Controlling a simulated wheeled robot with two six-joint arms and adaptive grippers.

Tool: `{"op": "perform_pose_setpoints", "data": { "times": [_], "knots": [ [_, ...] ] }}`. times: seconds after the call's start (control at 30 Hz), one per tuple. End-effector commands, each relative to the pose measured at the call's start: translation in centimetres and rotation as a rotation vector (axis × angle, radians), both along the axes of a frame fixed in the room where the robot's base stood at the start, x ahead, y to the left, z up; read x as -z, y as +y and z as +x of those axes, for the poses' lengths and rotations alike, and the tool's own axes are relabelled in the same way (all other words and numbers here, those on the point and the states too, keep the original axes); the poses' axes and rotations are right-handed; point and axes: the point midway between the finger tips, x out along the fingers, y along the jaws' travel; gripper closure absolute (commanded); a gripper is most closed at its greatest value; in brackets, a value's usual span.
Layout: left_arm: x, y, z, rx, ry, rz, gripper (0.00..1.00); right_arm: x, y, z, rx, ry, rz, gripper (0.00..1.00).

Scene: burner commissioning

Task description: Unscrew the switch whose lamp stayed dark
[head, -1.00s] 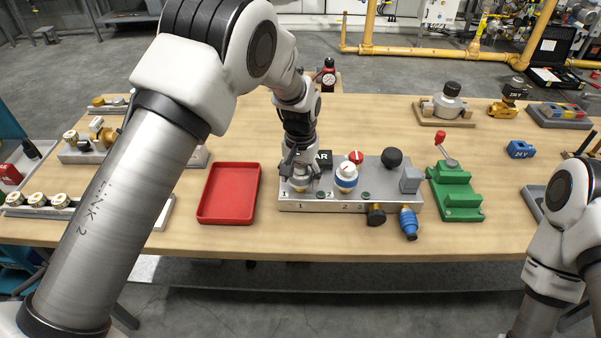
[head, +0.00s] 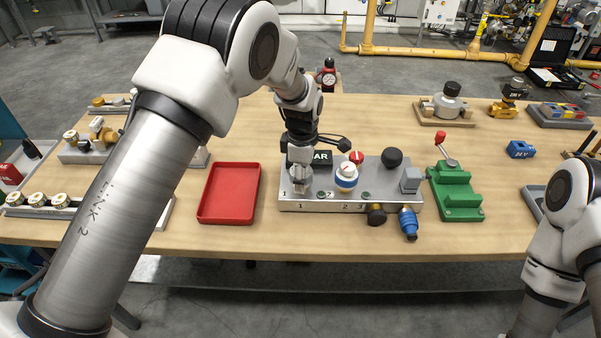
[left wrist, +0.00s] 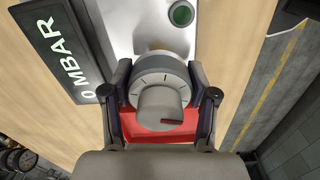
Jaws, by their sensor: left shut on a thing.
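My left gripper (head: 300,186) is over the left end of the grey panel (head: 322,207), at the position marked 1. In the left wrist view its two fingers (left wrist: 160,100) are shut on a round grey switch (left wrist: 158,108) with dial marks, one finger on each side. The switch's base is partly hidden. A green lamp (head: 322,196) sits to the right of the gripper and also shows in the left wrist view (left wrist: 182,14); it looks dark. A second lamp (head: 365,196) is farther right. A white and blue switch (head: 346,178) stands between them. My right gripper is not visible.
A red tray (head: 229,192) lies left of the panel, empty. A black display reading 0 MBAR (left wrist: 55,48) stands close behind the gripper. The table front is clear.

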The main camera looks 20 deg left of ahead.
Motion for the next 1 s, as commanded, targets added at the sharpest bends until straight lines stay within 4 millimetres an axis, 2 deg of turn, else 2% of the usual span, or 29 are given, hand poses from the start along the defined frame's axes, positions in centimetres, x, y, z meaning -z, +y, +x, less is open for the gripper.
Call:
{"op": "perform_pose_setpoints", "data": {
  "times": [0.67,1.0],
  "knots": [
    [-2.2,0.0,0.0,0.019,-0.001,0.000,0.83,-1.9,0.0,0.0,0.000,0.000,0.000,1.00],
    [-2.2,0.0,0.0,0.019,-0.001,0.000,0.83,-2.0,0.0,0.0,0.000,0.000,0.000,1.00]
  ]
}}
